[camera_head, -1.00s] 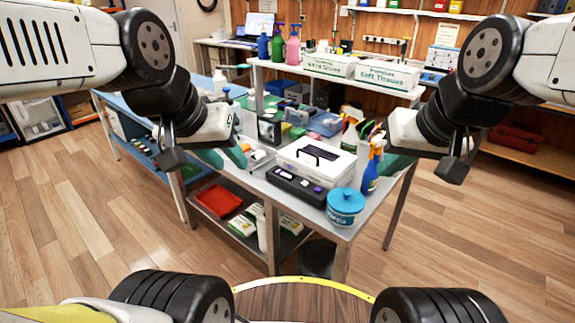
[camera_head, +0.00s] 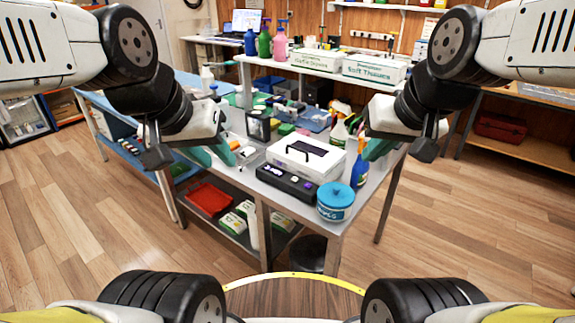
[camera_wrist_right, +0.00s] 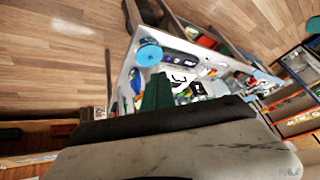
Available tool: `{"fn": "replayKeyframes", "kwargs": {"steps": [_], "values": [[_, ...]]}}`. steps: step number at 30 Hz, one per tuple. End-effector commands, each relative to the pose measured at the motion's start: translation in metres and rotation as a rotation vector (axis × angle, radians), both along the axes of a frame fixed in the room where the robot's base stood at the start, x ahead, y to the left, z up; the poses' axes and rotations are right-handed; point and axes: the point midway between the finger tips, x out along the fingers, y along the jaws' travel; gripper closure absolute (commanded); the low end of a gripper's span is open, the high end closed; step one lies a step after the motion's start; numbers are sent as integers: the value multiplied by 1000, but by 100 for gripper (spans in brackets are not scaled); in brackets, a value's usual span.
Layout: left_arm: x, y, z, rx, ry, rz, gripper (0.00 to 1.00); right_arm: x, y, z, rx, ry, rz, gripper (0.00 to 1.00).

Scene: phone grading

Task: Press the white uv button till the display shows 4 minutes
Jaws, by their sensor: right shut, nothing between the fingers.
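The black control box (camera_head: 286,183) lies along the front of the white case on the near table. A small lit display (camera_head: 272,172) is at its left, but its digits are too small to read. Small pale or violet buttons (camera_head: 301,184) are at its right; which one is the uv button I cannot tell. My right gripper (camera_head: 378,148) is shut and empty, in the air to the right of the case; its green fingers (camera_wrist_right: 158,92) also show in the right wrist view. My left gripper (camera_head: 212,154) is left of the case, its green fingers apart. Neither touches the box.
The white case (camera_head: 305,158) has a black handle. A blue-lidded tub (camera_head: 335,202) stands at the table's front right corner, and a blue spray bottle (camera_head: 360,170) behind it, close to my right gripper. A red tray (camera_head: 209,199) is on the lower shelf. Air above the control box is clear.

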Motion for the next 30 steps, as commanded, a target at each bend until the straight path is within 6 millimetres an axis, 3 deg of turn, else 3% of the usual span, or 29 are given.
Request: {"fn": "replayKeyframes", "kwargs": {"steps": [8, 14, 24, 30], "values": [[0, 0, 0, 0, 0, 0, 68, 98, 14, -15, 9, -21, -73, 100], [0, 0, 0, 0, 0, 0, 68, 170, 35, -42, 54, -47, -110, 100], [0, 0, 0, 0, 0, 0, 68, 271, 88, -119, 206, -67, -149, 100], [0, 0, 0, 0, 0, 0, 68, 307, 118, -164, 309, -66, -170, 100]]}}
